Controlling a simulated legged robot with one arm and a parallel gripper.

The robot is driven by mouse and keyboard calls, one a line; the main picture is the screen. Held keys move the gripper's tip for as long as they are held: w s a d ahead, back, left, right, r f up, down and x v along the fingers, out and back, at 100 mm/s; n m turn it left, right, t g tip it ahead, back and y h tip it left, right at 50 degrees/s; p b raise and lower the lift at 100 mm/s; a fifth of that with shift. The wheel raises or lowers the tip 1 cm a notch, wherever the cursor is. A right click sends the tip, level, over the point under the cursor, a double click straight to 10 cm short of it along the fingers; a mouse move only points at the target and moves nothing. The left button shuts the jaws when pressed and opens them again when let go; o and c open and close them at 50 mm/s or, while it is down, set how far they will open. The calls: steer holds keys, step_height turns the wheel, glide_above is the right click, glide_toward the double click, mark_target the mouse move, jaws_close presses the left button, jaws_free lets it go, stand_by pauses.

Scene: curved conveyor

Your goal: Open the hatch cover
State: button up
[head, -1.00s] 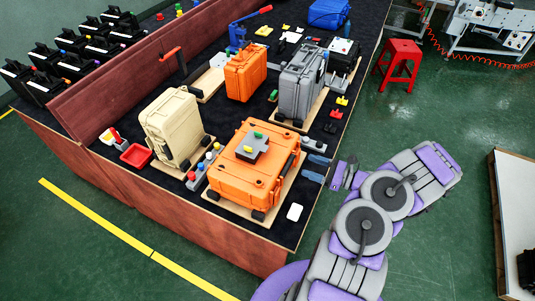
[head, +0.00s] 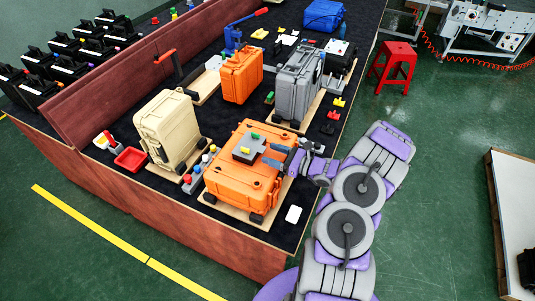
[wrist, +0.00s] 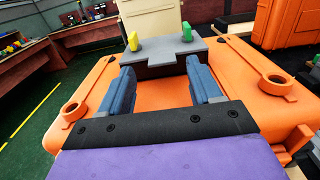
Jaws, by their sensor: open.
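An orange case (head: 236,188) lies flat on a wooden board near the table's front right corner; its top fills much of the wrist view (wrist: 95,85). A grey block (head: 244,158) with a green and a yellow knob sits on the case top and also shows in the wrist view (wrist: 160,66). Which part is the hatch cover I cannot tell for sure. My gripper (head: 269,154) is over the right part of the case top. Its two blue-grey fingers are apart, pointing at the grey block, with nothing between them (wrist: 160,82). Contact with the block is unclear.
A beige case (head: 167,130) stands to the left, with small coloured knobs between. A grey case (head: 298,85) and another orange case (head: 242,80) stand behind. A red tray (head: 131,158) is at the left. A red stool (head: 394,62) stands on the floor at right.

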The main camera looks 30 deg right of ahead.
steer(key=shift+w+a+f, duration=0.1)
steer(key=shift+w+a, duration=0.05)
steer(key=shift+w, duration=0.7)
steer(key=shift+a, duration=0.45)
steer(key=shift+c, duration=0.4)
steer(key=shift+d, duration=0.15)
jaws_close()
